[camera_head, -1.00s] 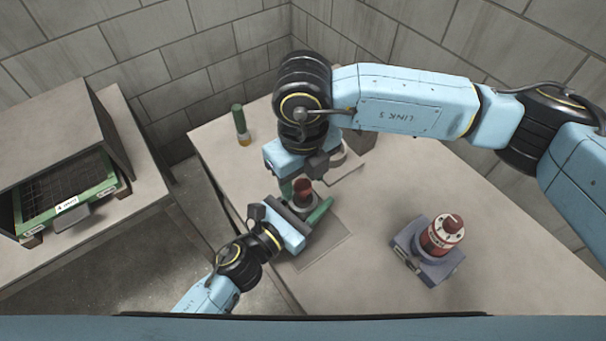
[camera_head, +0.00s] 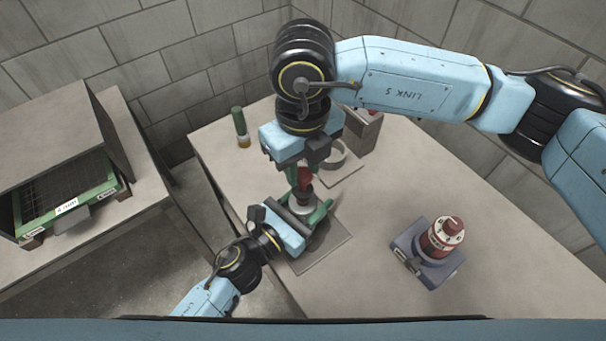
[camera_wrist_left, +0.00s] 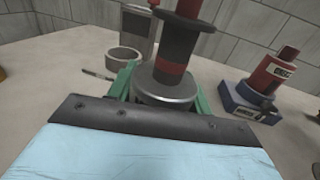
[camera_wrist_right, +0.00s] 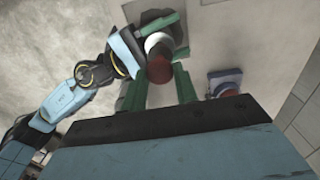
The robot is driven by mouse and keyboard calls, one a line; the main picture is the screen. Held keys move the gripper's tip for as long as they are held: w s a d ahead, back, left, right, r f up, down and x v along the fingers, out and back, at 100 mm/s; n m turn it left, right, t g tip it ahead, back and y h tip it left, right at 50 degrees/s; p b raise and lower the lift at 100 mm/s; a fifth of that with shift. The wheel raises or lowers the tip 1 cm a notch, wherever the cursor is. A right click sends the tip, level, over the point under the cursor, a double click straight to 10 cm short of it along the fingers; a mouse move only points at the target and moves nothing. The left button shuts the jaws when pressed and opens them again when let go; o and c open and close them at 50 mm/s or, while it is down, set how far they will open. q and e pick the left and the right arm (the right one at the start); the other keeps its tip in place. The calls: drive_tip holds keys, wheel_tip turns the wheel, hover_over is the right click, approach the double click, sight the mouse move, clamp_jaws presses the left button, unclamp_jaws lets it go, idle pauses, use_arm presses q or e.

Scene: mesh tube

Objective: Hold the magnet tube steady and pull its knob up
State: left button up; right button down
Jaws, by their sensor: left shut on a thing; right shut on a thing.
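The magnet tube has a silvery metal body (camera_head: 303,207), upright over a grey mat, and it also shows in the left wrist view (camera_wrist_left: 165,92). A dark shaft with a red band (camera_wrist_left: 172,70) stands out of its top, below a black flange (camera_wrist_left: 186,32). My left gripper (camera_head: 308,216) is shut on the metal body, its green fingers on either side. My right gripper (camera_head: 304,176) comes from above and is shut on the red knob (camera_wrist_right: 160,69), which is raised above the body. The fingers partly hide the knob in the head view.
A red-and-white cylinder (camera_head: 442,236) sits in a blue base (camera_head: 428,267) at the right. A green-capped vial (camera_head: 240,126) and a pale ring-shaped dish (camera_head: 334,156) stand farther back. A green-framed mesh tray (camera_head: 68,205) sits in a box at the left. The front right table is clear.

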sight(303, 173)
use_arm(q)
drive_tip(key=shift+f, duration=0.1)
use_arm(e)
drive_tip(key=shift+r, duration=0.55)
drive_tip(key=c, duration=1.1)
unclamp_jaws()
drive_tip(key=shift+o, duration=0.2)
wheel_tip(303, 173, up, 12)
use_arm(q)
drive_tip(key=o, duration=1.2)
